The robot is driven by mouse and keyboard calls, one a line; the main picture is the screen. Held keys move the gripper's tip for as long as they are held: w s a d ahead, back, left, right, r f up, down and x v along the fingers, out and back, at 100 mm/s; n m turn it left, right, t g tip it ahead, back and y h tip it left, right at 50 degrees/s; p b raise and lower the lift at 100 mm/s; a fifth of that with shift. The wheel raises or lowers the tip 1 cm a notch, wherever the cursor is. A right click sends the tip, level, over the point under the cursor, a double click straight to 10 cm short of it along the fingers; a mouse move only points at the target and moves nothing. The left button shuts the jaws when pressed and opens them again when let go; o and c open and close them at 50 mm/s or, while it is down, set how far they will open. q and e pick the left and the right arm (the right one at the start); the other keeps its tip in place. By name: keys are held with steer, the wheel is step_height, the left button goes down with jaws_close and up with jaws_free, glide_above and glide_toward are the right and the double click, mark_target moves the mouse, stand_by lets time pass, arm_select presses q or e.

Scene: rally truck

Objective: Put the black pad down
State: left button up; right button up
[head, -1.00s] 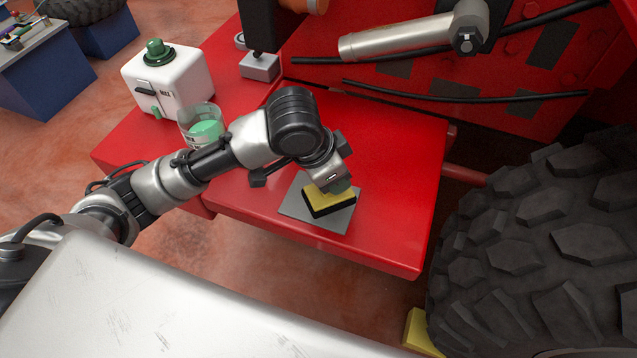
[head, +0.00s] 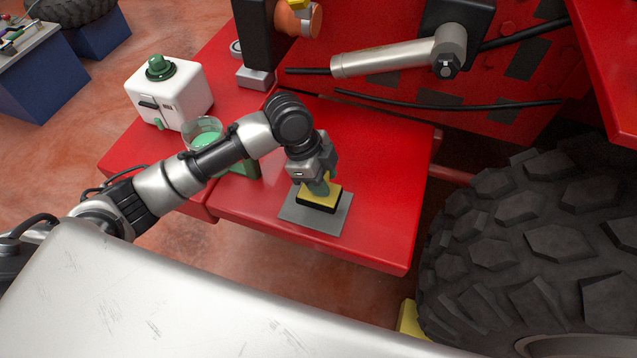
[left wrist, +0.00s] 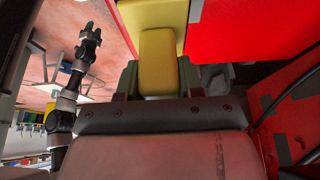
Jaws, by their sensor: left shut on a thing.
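The black pad (head: 318,206) has a black underside and a yellow block-shaped top. It is at the grey mat (head: 298,215) on the red ledge; I cannot tell whether it rests on the mat or is just above it. My left gripper (head: 318,186) is directly above the pad and shut on its yellow upper part. In the left wrist view the yellow part (left wrist: 158,55) stands between the fingers; the black underside is hidden there. My right gripper (left wrist: 90,36) appears far off in the left wrist view, away from the pad.
On the red ledge (head: 370,150), a white canister (head: 180,95) with a green cap and a clear cup (head: 203,132) with green contents stand at the left. A large black tyre (head: 540,240) bounds the right. The ledge right of the mat is clear.

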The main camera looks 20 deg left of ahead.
arm_select(q)
steer(key=shift+w+a+f, duration=0.4)
steer(key=shift+a, duration=0.1)
step_height(320, 180, down, 3)
steer(key=shift+f+p, duration=0.15)
steer(key=shift+p, duration=0.4)
steer(key=shift+f, duration=0.35)
steer(key=shift+f, duration=0.1)
steer(key=o, duration=1)
steer(key=shift+o, duration=0.2)
